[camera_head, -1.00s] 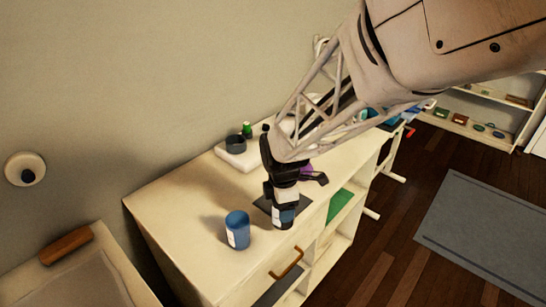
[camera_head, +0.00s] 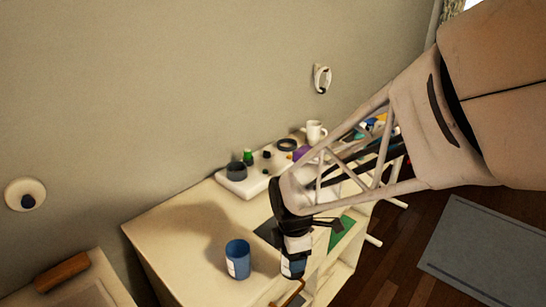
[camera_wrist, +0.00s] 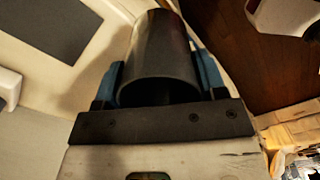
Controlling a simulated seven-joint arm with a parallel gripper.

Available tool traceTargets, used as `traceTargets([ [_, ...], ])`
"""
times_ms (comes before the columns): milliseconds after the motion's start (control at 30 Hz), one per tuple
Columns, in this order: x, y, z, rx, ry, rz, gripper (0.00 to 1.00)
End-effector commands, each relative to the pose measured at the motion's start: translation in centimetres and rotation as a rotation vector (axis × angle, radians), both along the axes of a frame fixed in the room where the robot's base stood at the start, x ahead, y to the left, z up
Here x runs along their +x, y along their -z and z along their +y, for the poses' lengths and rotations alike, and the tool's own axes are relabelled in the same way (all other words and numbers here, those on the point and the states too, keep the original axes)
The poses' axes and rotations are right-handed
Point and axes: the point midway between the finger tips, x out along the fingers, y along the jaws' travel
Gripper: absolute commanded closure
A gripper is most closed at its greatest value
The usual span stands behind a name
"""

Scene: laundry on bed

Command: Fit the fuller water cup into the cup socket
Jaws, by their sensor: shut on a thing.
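My gripper (camera_head: 293,256) is shut on a blue cup with a pale label (camera_head: 292,268), held at the front edge of the cabinet top. In the wrist view the held cup (camera_wrist: 160,50) looks dark and sits between the two blue-padded fingers. A second blue cup with a white label (camera_head: 238,260) stands upright on the cabinet top, left of my gripper. A dark round holder (camera_head: 236,171), which looks like the cup socket, is on a white base at the back. I cannot tell the water level in either cup.
A dark mat (camera_head: 268,231) lies on the cabinet top (camera_head: 185,225), partly behind my gripper. A green bottle (camera_head: 248,157), a dark ring (camera_head: 287,145) and a white mug (camera_head: 315,132) stand along the wall. A drawer handle (camera_head: 290,294) is below the front edge.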

Motion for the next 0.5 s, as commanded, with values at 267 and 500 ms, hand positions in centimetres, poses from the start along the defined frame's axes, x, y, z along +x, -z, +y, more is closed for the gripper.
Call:
traceTargets([
  [267,-0.61,-0.07,-0.16,0.0,0.0,-0.001,0.63],
  [500,-0.77,-0.06,-0.19,0.0,0.0,0.0,0.63],
])
